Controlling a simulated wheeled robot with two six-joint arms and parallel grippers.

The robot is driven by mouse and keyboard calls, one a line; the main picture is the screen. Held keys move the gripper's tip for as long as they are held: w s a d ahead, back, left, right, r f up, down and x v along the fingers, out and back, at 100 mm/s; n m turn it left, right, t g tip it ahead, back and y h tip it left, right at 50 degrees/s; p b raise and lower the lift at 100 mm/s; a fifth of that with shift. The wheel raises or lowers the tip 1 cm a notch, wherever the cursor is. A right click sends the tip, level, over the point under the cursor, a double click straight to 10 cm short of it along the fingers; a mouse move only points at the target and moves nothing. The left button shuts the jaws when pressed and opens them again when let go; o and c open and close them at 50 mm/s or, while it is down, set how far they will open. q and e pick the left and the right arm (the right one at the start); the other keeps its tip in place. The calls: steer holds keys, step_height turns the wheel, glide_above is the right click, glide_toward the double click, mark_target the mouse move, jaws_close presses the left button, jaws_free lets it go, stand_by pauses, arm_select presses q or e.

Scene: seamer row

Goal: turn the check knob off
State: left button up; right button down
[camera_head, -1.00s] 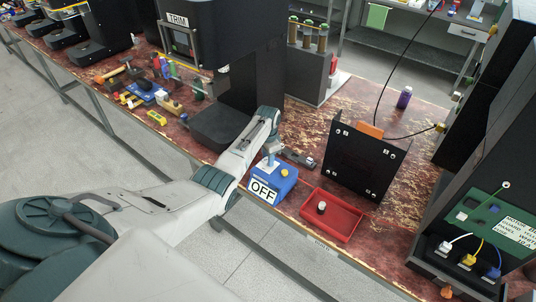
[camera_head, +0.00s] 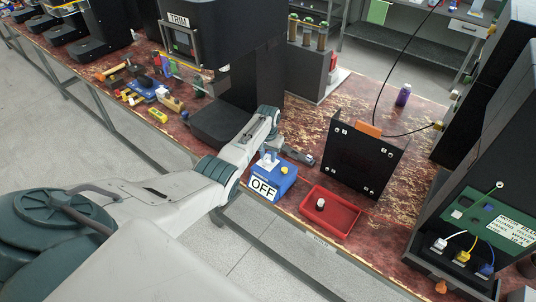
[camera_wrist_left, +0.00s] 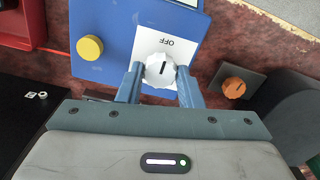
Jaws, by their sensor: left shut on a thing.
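The blue box (camera_head: 284,186) with a large OFF sign stands at the table's front edge, with a yellow button on top. In the left wrist view the same box (camera_wrist_left: 112,22) carries a white plate (camera_wrist_left: 180,46) marked OFF, upside down there. The white check knob (camera_wrist_left: 159,72) sits on this plate, its dark mark running towards the word OFF. My left gripper (camera_head: 268,159) reaches the box from above. In the left wrist view its two blue fingers (camera_wrist_left: 160,84) are shut on the knob, one on each side. My right gripper is not in view.
A red tray (camera_head: 345,234) with a small white-topped item lies right of the box. A black panel (camera_head: 362,160) stands behind the tray. In the left wrist view an orange knob (camera_wrist_left: 234,87) on a dark plate is close beside the fingers. A black machine (camera_head: 253,80) rises behind.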

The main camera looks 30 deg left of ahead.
mark_target(268, 157)
arm_select(q)
steer(key=shift+r, duration=0.1)
stand_by(0.3)
steer(key=o, duration=1)
steer(key=shift+c, duration=0.2)
step_height(268, 157, up, 11)
steer(key=b, duration=0.1)
steer(key=shift+b, duration=0.4)
